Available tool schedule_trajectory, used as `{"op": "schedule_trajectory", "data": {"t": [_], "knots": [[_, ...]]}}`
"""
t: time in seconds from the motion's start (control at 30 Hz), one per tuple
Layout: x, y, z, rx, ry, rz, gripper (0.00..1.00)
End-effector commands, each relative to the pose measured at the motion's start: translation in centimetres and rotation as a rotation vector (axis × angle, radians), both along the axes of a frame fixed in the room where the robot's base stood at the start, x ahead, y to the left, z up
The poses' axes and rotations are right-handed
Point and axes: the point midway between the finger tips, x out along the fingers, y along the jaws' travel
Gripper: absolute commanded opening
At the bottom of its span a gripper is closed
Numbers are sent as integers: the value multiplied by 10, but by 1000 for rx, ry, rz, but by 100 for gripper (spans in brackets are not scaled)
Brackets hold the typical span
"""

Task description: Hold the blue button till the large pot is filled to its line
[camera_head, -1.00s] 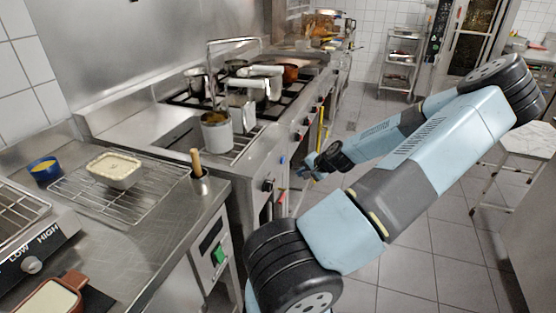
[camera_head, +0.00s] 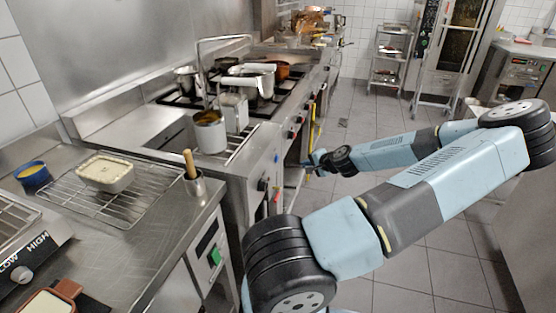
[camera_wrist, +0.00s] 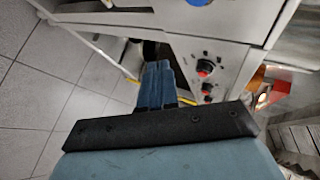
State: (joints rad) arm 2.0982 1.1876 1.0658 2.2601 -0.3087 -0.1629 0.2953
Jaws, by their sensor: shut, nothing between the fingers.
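My gripper (camera_head: 309,165) is shut and empty, beside the steel front of the cooking range; in the wrist view its fingers (camera_wrist: 158,85) point along that front. A small blue spot, which looks like the blue button (camera_wrist: 197,2), is cut off at the top edge of the wrist view. The fingers are apart from it. A large steel pot (camera_head: 262,86) stands on the hob in the head view. A tall steel container (camera_head: 210,137) with brownish contents stands nearer. I cannot tell the pot's fill line or water level.
A bent metal pipe (camera_head: 225,39) rises above the hob. Red-marked knobs (camera_wrist: 204,70) sit on the range front. A wire rack (camera_head: 125,203) with a white tub (camera_head: 105,172) lies on the left counter.

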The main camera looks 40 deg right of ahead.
Motion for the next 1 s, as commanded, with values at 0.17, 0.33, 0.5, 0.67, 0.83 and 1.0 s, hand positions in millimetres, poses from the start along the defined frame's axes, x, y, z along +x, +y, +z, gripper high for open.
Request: {"op": "schedule_trajectory", "data": {"t": [0.17,0.33,0.5,0.67,0.83,1.0], "knots": [[19,10,0,0,2,5,0],[37,20,0,1,1,5,0],[54,29,0,0,2,6,0],[65,35,0,1,1,4,0],[70,37,0,0,1,3,0],[71,38,0,0,0,4,0]]}}
